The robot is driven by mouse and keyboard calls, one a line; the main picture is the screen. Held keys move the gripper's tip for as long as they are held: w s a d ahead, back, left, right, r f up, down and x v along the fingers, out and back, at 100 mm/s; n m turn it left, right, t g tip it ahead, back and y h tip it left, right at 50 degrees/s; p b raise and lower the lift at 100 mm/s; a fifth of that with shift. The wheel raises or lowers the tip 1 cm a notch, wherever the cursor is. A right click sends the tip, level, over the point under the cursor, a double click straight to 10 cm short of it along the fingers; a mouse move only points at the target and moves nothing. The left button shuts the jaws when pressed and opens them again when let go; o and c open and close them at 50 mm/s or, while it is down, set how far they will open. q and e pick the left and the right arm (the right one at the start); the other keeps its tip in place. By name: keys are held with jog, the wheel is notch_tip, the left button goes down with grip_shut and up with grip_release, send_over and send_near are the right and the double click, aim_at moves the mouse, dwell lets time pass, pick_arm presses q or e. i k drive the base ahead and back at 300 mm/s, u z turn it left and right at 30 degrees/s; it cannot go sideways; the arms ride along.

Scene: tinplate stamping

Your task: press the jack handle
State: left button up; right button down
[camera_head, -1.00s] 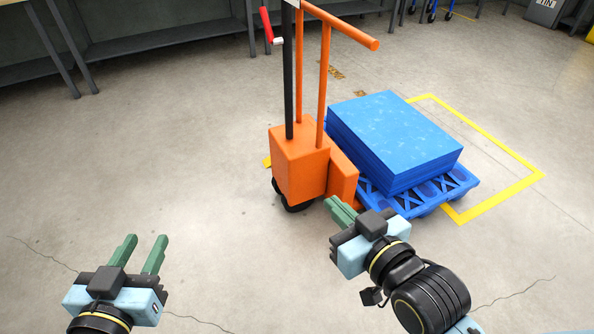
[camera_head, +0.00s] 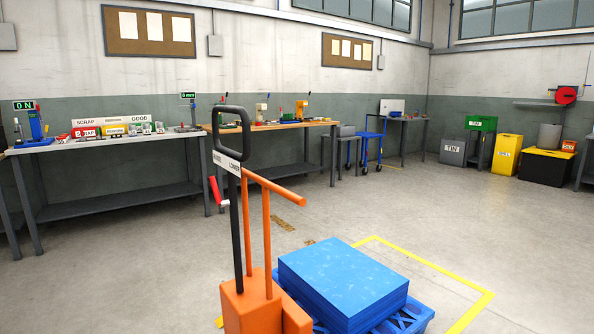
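The orange pallet jack (camera_head: 254,306) stands in the lower middle of the head view. Its black handle (camera_head: 238,205) rises nearly upright from the orange body and ends in a black loop at the top. A small red lever (camera_head: 215,190) sits beside the handle on its left. A label plate below the loop carries lettering, of which "LOWER" can be read. A blue stack of sheets (camera_head: 345,278) rests on a blue pallet (camera_head: 412,316) right of the jack. Neither of my grippers shows now.
A yellow floor outline (camera_head: 440,267) surrounds the pallet area. A grey workbench (camera_head: 110,140) stands at the left and a wood-topped bench (camera_head: 290,125) behind the jack. A blue cart (camera_head: 370,140) and several bins, one yellow (camera_head: 507,153), stand farther back. The floor at left is open.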

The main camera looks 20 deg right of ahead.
aim_at(228, 161)
jog(key=z, duration=0.45)
jog(key=k, duration=0.95)
jog(key=u, duration=0.15)
jog(key=i, duration=0.55)
jog(key=u, duration=0.8)
jog(key=i, duration=1)
jog(key=z, duration=0.3)
